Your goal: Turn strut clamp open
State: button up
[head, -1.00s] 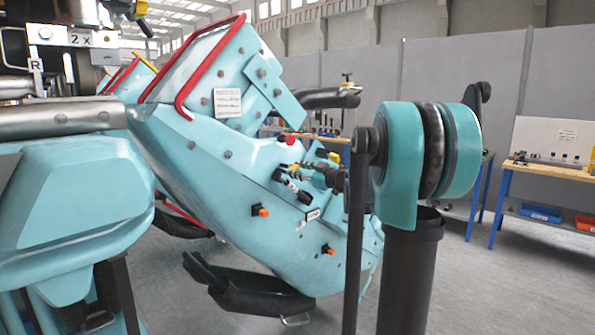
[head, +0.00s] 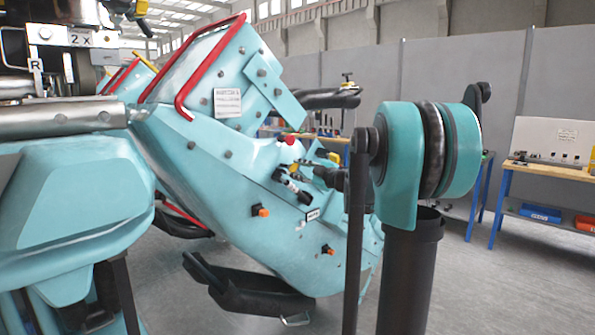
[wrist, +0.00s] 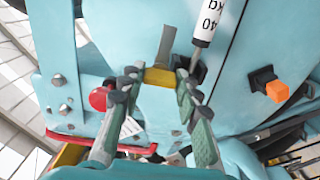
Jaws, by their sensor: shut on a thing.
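The strut clamp seems to be the yellow piece (wrist: 158,77) with a grey bar above it in the wrist view. My gripper (wrist: 158,86) has one finger on each side of the yellow piece and is shut on it. A strut (wrist: 206,22) with a white label reading "40 kg" lies just above and to the right of the clamp. In the head view my gripper (head: 322,174) shows small and dark against the teal car side, partly behind my arm. The strut (head: 292,187) lies just left of it. The clamp is too small there to make out clearly.
A red knob (wrist: 100,98) sits left of the fingers, and an orange block (wrist: 277,90) sits to the right. A red rail (head: 184,75) runs along the car's upper edge. A workbench (head: 545,168) stands at the far right, with open floor before it.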

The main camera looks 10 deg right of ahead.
jog(key=o, duration=1.1)
jog(key=v, duration=1.2)
